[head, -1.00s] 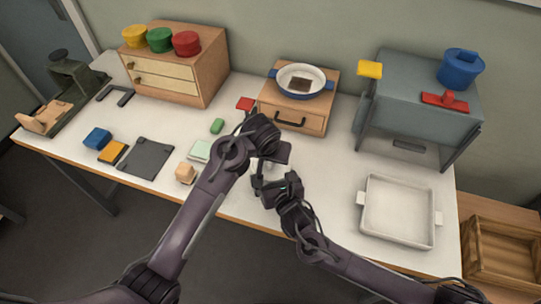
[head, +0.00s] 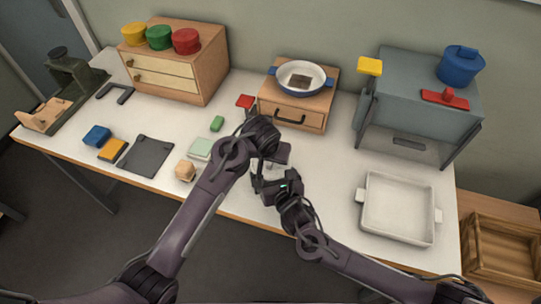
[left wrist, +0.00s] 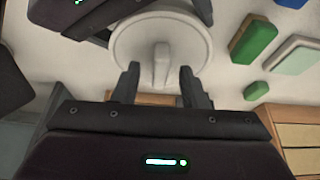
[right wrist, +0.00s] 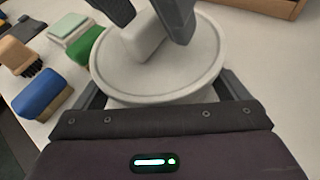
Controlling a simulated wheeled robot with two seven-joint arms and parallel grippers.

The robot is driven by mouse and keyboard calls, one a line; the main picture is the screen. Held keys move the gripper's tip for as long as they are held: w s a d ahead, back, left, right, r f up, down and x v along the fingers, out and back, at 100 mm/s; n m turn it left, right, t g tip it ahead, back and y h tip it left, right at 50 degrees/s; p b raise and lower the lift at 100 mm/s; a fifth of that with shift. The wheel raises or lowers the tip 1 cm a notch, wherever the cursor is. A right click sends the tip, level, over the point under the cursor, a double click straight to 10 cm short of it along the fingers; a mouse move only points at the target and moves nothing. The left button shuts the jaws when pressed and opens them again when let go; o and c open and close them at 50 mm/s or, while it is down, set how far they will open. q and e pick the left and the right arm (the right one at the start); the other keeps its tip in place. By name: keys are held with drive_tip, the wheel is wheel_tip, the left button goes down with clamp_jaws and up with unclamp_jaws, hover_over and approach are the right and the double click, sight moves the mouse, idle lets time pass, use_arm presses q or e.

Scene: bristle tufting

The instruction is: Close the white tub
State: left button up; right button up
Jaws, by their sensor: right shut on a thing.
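The white tub shows in the right wrist view, its wall (right wrist: 125,102) just below the round white lid (right wrist: 195,72). The lid lies on top of the tub; I cannot tell whether it is pressed fully down. Its bar handle (left wrist: 161,66) points up. My right gripper (right wrist: 165,92) is shut on the tub, a finger at each side under the lid's rim. My left gripper (left wrist: 158,75) is open above the lid, its fingers apart on either side of the handle, with gaps showing. In the head view both grippers mostly hide the tub.
Left of the grippers lie a pale green block (head: 199,149), a green block (head: 217,123) and a wooden brush (head: 185,172). A small drawer box (head: 292,107) with a pan stands behind. A white tray (head: 399,206) lies to the right, below a grey oven-like box (head: 415,95).

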use_arm(q)
drive_tip(key=v, duration=1.2)
use_arm(e)
drive_tip(key=o, duration=1)
drive_tip(key=shift+o, duration=0.2)
use_arm(q)
drive_tip(key=shift+f, duration=0.2)
use_arm(e)
drive_tip(key=v, duration=0.7)
drive_tip(key=shift+s+d+r, duration=0.15)
drive_tip(key=shift+s, duration=0.2)
